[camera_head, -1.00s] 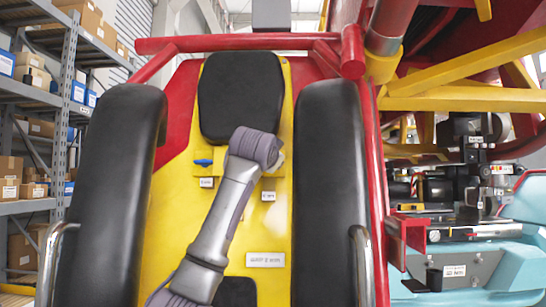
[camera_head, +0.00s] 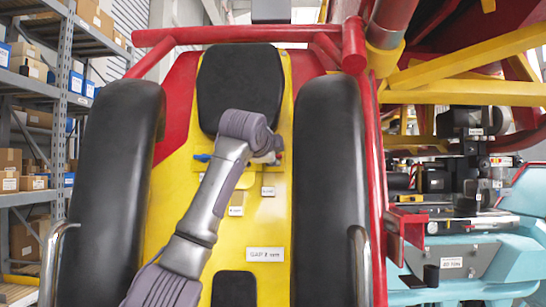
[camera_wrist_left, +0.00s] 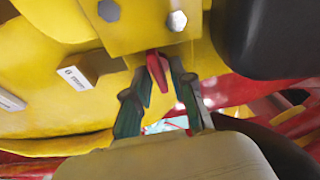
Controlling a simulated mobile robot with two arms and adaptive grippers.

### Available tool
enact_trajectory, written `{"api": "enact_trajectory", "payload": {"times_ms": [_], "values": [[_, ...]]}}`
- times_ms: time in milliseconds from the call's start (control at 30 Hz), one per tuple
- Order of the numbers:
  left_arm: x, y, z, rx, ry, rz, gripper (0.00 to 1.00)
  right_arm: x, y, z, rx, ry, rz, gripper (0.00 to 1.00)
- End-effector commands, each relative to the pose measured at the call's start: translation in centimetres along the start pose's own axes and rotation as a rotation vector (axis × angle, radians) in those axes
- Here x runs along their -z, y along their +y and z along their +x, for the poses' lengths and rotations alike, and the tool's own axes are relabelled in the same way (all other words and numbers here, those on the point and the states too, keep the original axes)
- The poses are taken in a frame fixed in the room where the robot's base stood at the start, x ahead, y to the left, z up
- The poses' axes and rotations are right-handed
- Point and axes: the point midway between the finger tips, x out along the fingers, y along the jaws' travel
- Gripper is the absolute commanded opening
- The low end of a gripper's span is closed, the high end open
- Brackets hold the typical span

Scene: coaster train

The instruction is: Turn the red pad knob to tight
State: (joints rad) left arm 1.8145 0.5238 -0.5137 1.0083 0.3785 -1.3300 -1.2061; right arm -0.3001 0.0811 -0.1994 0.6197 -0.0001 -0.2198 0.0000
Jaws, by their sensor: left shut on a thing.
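The red pad knob (camera_wrist_left: 157,68) shows in the left wrist view as a narrow red handle below a yellow bracket. My left gripper (camera_wrist_left: 161,80) has its dark fingertips on both sides of the red knob and is shut on it. In the head view my left arm reaches up over the yellow back panel (camera_head: 266,222). Its purple wrist hides the fingers and most of the knob there. A blue knob (camera_head: 203,157) sits left of the wrist on the panel. A white plate (camera_head: 265,254) below seems to read "GAP 2 mm". My right gripper is in neither view.
Black padded restraints (camera_head: 115,190) and (camera_head: 331,190) flank the panel, with a black headrest (camera_head: 240,85) above. Chrome handles (camera_head: 361,262) stand low at the sides. In the wrist view a dark pad (camera_wrist_left: 265,38) is close on the right.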

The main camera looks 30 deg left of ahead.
Motion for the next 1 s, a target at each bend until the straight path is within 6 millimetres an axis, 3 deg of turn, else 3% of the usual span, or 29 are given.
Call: {"api": "enact_trajectory", "payload": {"times_ms": [733, 767, 800, 1000], "values": [[0.12, 0.24, 0.07, -0.027, 0.001, 0.088, 0.00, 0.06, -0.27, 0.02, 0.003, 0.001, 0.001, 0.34], [0.12, 0.25, 0.08, -0.027, 0.001, 0.088, 0.27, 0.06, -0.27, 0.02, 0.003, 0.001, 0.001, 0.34], [0.12, 0.25, 0.08, -0.027, 0.001, 0.087, 0.34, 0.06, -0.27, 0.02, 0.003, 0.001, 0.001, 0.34], [0.08, 0.17, 0.05, -0.025, 0.000, 0.086, 0.34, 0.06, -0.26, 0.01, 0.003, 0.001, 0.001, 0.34]]}}
